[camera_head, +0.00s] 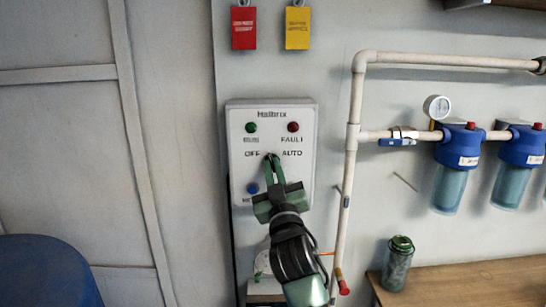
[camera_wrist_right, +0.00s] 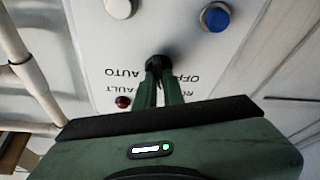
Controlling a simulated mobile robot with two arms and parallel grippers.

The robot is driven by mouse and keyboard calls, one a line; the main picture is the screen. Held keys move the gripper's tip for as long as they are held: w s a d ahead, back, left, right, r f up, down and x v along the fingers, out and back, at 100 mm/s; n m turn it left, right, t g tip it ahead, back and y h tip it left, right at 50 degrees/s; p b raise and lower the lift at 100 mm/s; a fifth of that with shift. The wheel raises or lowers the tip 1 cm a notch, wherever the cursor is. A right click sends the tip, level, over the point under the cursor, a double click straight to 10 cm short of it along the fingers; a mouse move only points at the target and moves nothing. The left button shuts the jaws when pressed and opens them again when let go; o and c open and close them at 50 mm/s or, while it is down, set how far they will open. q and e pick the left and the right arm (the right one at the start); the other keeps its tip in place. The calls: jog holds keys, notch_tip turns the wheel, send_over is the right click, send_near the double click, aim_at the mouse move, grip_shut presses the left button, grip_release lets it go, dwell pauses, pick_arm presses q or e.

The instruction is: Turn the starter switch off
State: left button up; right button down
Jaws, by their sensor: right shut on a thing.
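The control box (camera_head: 300,117) is a light panel on the wall in the head view, with OFF and AUTO labels, a green light, a red light and a blue button. My right gripper (camera_head: 272,161) reaches up to it from below, its fingertips at the panel between OFF and AUTO. The dark starter switch knob (camera_wrist_right: 159,62) shows in the right wrist view between the fingertips of my right gripper (camera_wrist_right: 158,76), which is shut on it. The fingers hide part of the knob, so its setting cannot be read. My left gripper is not in view.
White pipes (camera_head: 350,170) run up the wall right of the box. A blue valve handle (camera_head: 397,142), a gauge (camera_head: 437,107) and blue filter housings (camera_head: 461,145) are farther right. A green bottle (camera_head: 398,262) stands on a wooden bench (camera_head: 480,283). A blue rounded object (camera_head: 45,272) is at lower left.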

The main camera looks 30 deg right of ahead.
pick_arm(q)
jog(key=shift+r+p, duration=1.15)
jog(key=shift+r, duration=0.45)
pick_arm(e)
jog(key=shift+r+n+y, duration=0.25)
jog(key=shift+n+y, duration=0.45)
jog(key=shift+n, duration=1)
jog(key=shift+t, duration=0.3)
jog(key=c, duration=1.5)
grip_release()
jog(key=shift+f+y, duration=0.15)
jog(key=shift+y, duration=0.15)
